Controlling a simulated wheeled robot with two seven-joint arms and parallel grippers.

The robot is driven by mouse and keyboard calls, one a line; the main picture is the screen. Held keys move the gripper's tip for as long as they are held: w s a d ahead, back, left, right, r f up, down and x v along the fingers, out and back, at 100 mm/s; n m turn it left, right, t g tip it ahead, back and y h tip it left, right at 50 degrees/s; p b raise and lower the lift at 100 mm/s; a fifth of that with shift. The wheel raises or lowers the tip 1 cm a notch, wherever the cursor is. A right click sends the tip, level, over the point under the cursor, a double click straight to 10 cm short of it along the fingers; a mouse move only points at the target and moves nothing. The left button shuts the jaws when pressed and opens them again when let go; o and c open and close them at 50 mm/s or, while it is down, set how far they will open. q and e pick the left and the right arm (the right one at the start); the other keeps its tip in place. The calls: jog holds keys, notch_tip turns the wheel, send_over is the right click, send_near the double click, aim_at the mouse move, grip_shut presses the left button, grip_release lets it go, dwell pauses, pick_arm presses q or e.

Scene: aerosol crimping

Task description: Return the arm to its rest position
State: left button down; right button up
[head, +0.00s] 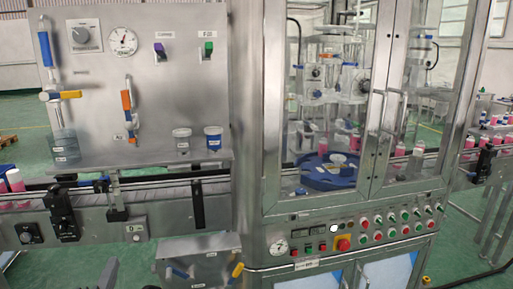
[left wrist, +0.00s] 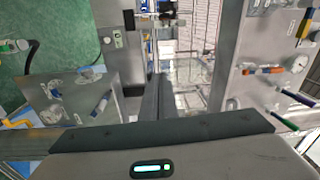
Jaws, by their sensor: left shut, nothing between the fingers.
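My left gripper (left wrist: 159,82) shows in the left wrist view. Its two dark fingers are together with nothing between them, pointing away from the camera over the machine front. I cannot make it out clearly in the head view. My right gripper is in neither view. The steel machine panel (head: 160,90) fills the left of the head view, with a dial knob, a round gauge (head: 123,41), a purple switch (head: 160,52), a green switch (head: 208,49) and an orange-handled valve (head: 127,100).
A glass-doored cabinet (head: 385,100) holds a blue turntable (head: 325,175). A button console (head: 350,238) juts out below.

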pick_arm(q)
jog(key=s+d+f+n+g, duration=0.2)
jog(key=s+f+n+g, duration=0.3)
jog(key=f, duration=0.4)
jog(key=s+d+f+n+g, duration=0.1)
jog(key=s+f+n+g, duration=0.15)
jog(key=s+f, duration=0.55)
jog(key=s+d+f+n+g+h, duration=0.1)
jog(key=s+d+f+n+g, duration=0.2)
jog(key=s, duration=0.4)
jog(key=s+d+f+n+g+h, duration=0.1)
jog(key=s+d+f+g, duration=0.1)
jog(key=s+d+f, duration=0.4)
jog(key=s+d+f+n+g+h, duration=0.1)
jog(key=s+f+n+g, duration=0.2)
jog(key=s, duration=0.4)
jog(key=w+d+f+m+t, duration=0.1)
jog(key=w+f, duration=0.1)
jog(key=f, duration=0.8)
jog(key=w+d+f+m, duration=0.1)
jog(key=w+f, duration=0.1)
jog(key=f, duration=0.9)
jog(key=s+f+h, duration=0.1)
jog(key=s+f, duration=0.2)
jog(key=f, duration=0.6)
jog(key=s+d+f+t, duration=0.1)
jog(key=s+f, duration=0.3)
jog(key=f, duration=0.5)
jog(key=shift+h, duration=0.4)
jog(key=shift+t, duration=0.25)
